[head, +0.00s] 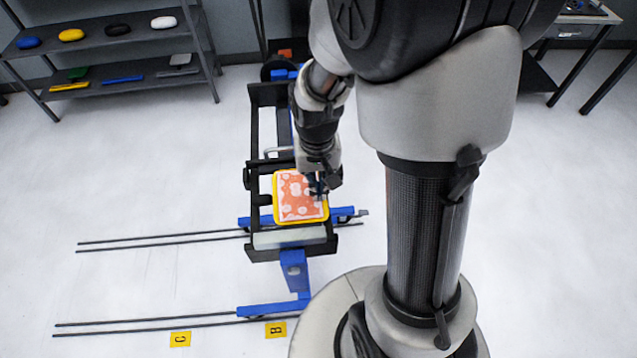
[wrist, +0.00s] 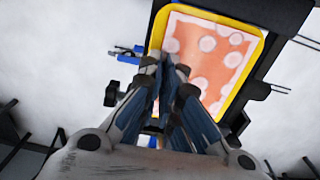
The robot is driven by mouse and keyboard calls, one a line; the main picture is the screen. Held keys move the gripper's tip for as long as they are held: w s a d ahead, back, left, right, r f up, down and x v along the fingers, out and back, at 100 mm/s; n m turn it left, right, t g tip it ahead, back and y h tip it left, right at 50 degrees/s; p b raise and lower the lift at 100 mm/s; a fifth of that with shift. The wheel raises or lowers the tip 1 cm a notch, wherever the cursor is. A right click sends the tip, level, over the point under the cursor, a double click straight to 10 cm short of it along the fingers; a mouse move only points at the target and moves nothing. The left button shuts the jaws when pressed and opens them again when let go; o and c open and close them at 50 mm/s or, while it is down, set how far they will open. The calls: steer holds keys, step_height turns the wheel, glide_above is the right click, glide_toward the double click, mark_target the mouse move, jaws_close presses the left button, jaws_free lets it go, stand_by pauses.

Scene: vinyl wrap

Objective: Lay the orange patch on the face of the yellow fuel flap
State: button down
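The orange patch (head: 296,204), with pale round spots, lies over the face of the yellow fuel flap (head: 301,221). The flap's yellow border shows around it. In the wrist view the patch (wrist: 222,58) looks flat within the yellow rim (wrist: 240,22) of the flap. My gripper (head: 319,190) is at the patch's right side in the head view. In the wrist view my gripper's fingertips (wrist: 166,64) are close together in front of one corner of the patch and hide it. I see nothing between them. Whether they touch the patch is unclear.
The flap sits on a black frame (head: 265,245) with blue supports (head: 294,272). Dark rails (head: 160,239) run along the white floor. A shelf (head: 110,50) with coloured blocks and flat pieces stands at the back left. The floor to the left is mostly clear.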

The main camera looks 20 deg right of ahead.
steer(key=c, duration=1.7)
jaws_free()
step_height(320, 180, up, 12)
steer(key=s+a+r+n+t, duration=0.1)
steer(key=s+r, duration=0.1)
steer(key=s, duration=0.2)
steer(key=s+a+r+n+t, duration=0.1)
steer(key=s+r+t, duration=0.1)
steer(key=s, duration=0.3)
steer(key=s+a+r+n+t, duration=0.1)
steer(key=s+a+r, duration=0.1)
steer(key=s+r, duration=0.2)
steer(key=shift+s+n+t, duration=0.15)
steer(key=shift+n+t, duration=0.15)
